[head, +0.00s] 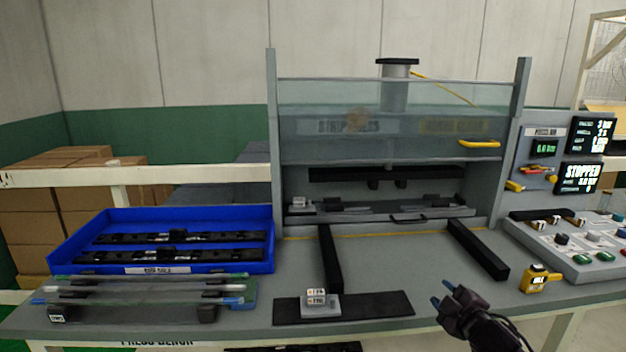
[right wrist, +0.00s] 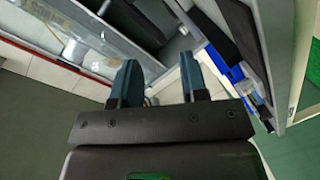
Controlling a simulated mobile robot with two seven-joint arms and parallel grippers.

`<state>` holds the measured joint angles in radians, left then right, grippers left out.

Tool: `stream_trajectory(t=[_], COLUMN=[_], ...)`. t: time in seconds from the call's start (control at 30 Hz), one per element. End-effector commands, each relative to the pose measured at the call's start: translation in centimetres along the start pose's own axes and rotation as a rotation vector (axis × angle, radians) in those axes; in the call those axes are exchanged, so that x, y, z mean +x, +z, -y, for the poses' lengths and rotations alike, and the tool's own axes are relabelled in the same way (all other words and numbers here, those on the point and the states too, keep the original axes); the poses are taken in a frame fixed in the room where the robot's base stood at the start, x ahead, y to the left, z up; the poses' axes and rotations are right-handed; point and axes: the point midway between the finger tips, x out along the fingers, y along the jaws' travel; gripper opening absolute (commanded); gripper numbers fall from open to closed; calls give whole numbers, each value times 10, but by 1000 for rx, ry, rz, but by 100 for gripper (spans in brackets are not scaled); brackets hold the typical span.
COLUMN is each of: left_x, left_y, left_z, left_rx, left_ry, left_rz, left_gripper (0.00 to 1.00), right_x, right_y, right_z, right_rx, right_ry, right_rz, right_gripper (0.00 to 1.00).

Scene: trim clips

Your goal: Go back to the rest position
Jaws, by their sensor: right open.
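My right gripper (head: 447,297) is in the lower right of the head view, over the front edge of the bench, apart from every object. Its two blue-tipped fingers are spread and nothing is between them. The right wrist view shows the same open, empty fingers (right wrist: 160,85) with the bench beyond them at a steep tilt. My left gripper is not in the head view.
The grey bench (head: 400,270) carries a press with a clear guard (head: 350,120), a blue tray (head: 160,268) of dark trim parts, a black mat (head: 375,306) with a small grey block (head: 318,302), a yellow device (head: 537,280) and a control panel (head: 575,245). Bench space right of the mat is clear.

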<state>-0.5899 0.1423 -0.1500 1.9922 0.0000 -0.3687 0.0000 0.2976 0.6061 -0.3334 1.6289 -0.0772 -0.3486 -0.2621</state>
Motion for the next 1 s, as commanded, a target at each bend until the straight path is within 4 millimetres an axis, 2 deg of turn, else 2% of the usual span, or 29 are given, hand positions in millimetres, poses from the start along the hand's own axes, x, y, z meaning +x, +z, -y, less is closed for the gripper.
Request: stream_trajectory(t=[0.27, 0.43, 0.6, 0.8, 1.0], left_x=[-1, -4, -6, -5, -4], left_y=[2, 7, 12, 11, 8], left_z=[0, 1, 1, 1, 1], left_rx=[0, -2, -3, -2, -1], left_ry=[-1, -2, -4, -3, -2], left_rz=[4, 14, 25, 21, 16], left_gripper=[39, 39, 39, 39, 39], right_x=[-55, -107, -164, -235, -290], right_y=[-5, 3, 17, 38, 58], right_z=[66, 113, 155, 200, 239], right_rx=[343, 570, 749, 880, 946], right_ry=[-43, -62, -64, -57, -66], right_rz=[11, 66, 152, 286, 413], right_gripper=[40, 40, 40, 40, 40])
